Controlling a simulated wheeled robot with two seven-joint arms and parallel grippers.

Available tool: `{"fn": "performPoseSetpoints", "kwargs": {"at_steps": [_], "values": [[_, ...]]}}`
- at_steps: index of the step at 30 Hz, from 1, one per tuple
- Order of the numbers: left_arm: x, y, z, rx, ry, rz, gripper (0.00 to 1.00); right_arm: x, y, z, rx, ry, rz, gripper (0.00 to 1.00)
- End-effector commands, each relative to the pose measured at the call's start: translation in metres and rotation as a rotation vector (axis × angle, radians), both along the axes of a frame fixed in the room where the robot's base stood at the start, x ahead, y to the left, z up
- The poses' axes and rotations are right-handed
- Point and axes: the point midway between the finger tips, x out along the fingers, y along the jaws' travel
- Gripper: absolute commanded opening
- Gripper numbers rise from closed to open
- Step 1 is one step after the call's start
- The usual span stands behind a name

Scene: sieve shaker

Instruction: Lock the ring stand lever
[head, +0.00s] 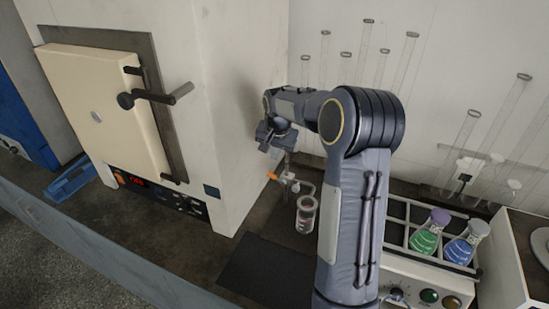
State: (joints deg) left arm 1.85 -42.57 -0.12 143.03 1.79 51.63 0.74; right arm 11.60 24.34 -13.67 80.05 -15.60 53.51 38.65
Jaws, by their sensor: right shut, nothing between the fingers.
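The ring stand (288,165) is a thin grey rod on the dark bench beside the white oven, partly hidden behind my right arm and gripper. An orange lever (272,176) sticks out to the left from its clamp. A glass beaker (306,214) stands just right of and in front of the lever. My right gripper (267,146) is shut and empty, just above and slightly left of the lever, with a small gap visible between them. Whether it touches the rod is unclear. My left gripper is out of view.
The oven (235,95) stands close on the left, its door handle (155,97) sticking out. A dark mat (265,272) lies in front. On the right, a shaker (412,275) holds a green flask (427,236) and a blue flask (464,247). Glass tubes hang on the back wall.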

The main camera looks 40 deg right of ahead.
Motion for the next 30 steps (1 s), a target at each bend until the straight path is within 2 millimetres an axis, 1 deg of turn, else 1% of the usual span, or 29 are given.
{"fn": "performPoseSetpoints", "kwargs": {"at_steps": [1,3,7,12,16,26,29,30], "values": [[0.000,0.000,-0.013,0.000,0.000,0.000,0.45,0.002,-0.001,-0.017,0.001,0.002,0.000,0.00],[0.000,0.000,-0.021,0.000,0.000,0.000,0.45,0.005,-0.003,-0.030,0.001,0.002,0.000,0.00],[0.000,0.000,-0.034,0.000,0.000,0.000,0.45,0.011,-0.005,-0.052,0.001,0.002,0.000,0.00],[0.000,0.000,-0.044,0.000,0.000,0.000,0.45,0.016,-0.008,-0.070,0.001,0.001,0.000,0.00],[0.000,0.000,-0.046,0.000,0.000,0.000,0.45,0.018,-0.009,-0.075,0.001,0.001,0.000,0.00],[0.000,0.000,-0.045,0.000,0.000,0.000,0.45,0.018,-0.009,-0.075,0.001,0.001,0.000,0.00],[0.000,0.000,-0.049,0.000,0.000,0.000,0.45,0.022,-0.006,-0.079,0.000,0.001,0.002,0.00],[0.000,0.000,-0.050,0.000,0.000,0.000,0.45,0.025,-0.008,-0.082,0.000,0.001,0.002,0.00]]}}
